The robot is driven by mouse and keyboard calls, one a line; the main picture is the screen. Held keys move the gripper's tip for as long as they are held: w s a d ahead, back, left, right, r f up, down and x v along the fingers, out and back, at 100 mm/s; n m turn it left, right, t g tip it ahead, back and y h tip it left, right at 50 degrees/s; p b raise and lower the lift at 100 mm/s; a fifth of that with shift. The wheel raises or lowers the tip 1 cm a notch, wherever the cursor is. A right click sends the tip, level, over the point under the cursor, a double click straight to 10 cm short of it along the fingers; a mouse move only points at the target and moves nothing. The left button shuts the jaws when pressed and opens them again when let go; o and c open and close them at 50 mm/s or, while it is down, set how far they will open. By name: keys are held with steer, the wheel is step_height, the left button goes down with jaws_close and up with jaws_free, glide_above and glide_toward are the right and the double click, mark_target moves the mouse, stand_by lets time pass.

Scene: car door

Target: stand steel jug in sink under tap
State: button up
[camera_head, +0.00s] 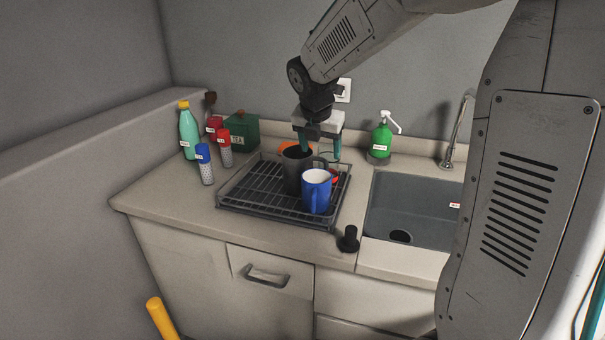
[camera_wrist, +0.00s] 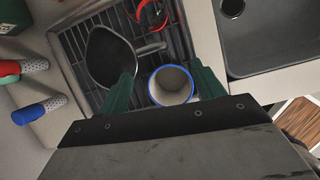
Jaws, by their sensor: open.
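The dark grey steel jug (camera_head: 293,177) stands upright in the dish rack, with its handle pointing right; the wrist view shows the open jug from above (camera_wrist: 106,58). The grey sink (camera_head: 410,205) is right of the rack and also shows in the wrist view (camera_wrist: 270,40). The tap (camera_head: 453,142) stands behind the sink, partly hidden by my arm.
A blue mug (camera_head: 316,192) stands close in front of the jug in the rack (camera_head: 240,203). A red item (camera_wrist: 153,12) is beyond the jug's handle. A green soap pump (camera_head: 381,141) is behind the sink. A black stopper-like object (camera_head: 349,240) is on the counter. Bottles (camera_head: 189,130) are left.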

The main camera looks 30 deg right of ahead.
mark_target(320, 160)
steer(key=shift+w+d+f+n, duration=0.3)
steer(key=shift+w+f+n, duration=0.25)
steer(key=shift+w, duration=0.2)
steer(key=x, duration=0.7)
steer(key=shift+f, duration=0.1)
steer(key=c, duration=1.3)
